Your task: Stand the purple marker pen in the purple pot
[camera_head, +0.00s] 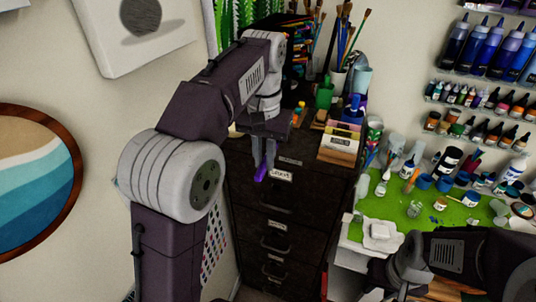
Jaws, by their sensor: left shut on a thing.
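The purple marker pen (261,175) points down between the fingers of my left gripper (264,158). That gripper is shut on it, in front of the dark cabinet's top drawer and below the cabinet top's front edge. The fingers hide part of the pen. A purple-blue pot (361,101) stands on the right side of the cabinet top, partly hidden by a blue bottle; I cannot tell surely that it is the purple pot. My right arm comes in at the lower right, and its fingers do not show.
On the dark cabinet (290,215), a green pot (324,96), brushes (345,35) and a box of cards (339,144) stand behind and right of my left gripper. A green-matted table (440,212) with several bottles is at right. A shelf of paints is above it.

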